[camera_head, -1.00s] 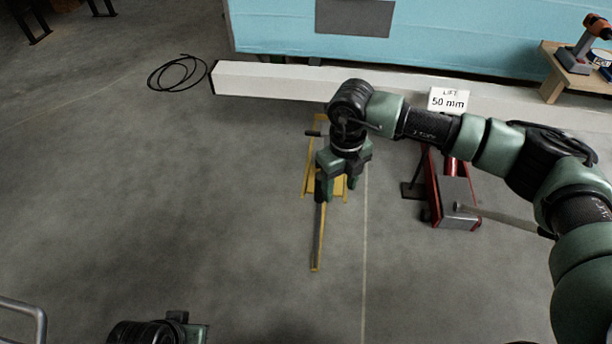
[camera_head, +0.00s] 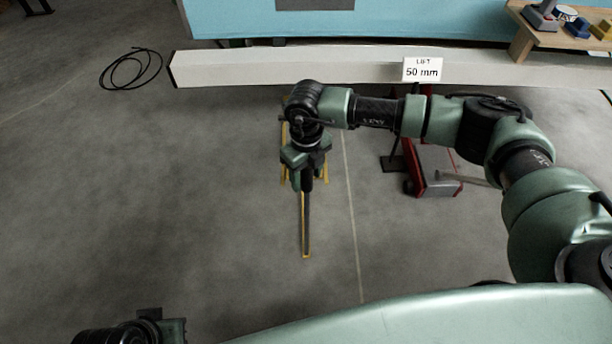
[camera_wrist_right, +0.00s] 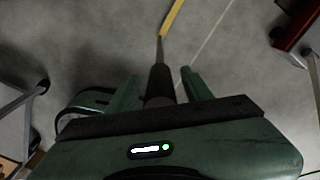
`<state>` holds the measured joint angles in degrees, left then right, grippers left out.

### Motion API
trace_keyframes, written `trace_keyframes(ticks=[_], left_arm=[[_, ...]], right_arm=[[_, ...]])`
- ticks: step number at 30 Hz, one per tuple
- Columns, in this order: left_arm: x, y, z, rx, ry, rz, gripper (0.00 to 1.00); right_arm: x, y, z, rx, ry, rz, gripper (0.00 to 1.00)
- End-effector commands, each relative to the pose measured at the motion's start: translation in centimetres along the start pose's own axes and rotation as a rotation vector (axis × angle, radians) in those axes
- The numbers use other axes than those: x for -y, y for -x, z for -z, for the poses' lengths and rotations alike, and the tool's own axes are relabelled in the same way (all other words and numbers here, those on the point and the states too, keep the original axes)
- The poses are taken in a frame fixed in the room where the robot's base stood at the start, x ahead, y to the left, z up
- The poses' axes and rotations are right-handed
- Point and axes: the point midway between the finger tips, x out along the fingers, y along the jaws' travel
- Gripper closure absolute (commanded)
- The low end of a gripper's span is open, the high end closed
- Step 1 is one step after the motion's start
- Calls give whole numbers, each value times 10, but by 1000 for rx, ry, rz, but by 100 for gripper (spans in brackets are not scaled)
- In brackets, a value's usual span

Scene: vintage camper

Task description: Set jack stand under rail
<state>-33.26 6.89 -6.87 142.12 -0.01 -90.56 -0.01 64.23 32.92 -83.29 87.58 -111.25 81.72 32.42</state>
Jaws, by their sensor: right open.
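The yellow stand (camera_head: 325,172) is on the floor in front of the rail, mostly hidden behind my right gripper. My right gripper (camera_head: 307,187) points down over it, jaws open. A long narrow bar with yellow edges (camera_head: 305,235) extends below the gripper in the head view. In the right wrist view a dark cylindrical part and thin rod (camera_wrist_right: 160,75) show between the open fingers, with a yellow strip (camera_wrist_right: 172,18) beyond. I cannot tell whether the fingers touch it. The white rail (camera_head: 250,66) runs across the back. My left gripper's fingers are out of view; only part of that arm shows bottom left.
A red floor jack (camera_head: 418,170) stands right of the gripper, near the rail. A sign (camera_head: 423,69) reading "LIFT 50 mm" is at the rail. A black cable coil (camera_head: 130,68) lies left. A wooden bench (camera_head: 560,35) with tools stands top right.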

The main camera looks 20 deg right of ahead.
Motion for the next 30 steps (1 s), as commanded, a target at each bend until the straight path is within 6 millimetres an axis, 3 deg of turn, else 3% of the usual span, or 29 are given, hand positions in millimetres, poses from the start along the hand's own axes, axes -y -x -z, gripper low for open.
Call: trace_keyframes(ticks=[8, 14, 30], left_arm=[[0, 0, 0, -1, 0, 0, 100], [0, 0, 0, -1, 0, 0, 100], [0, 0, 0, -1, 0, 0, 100]], right_arm=[[0, -3, 0, 0, 0, 0, 50], [0, -2, 0, 1, 0, 0, 100], [0, -2, 0, 1, 0, 0, 100]])
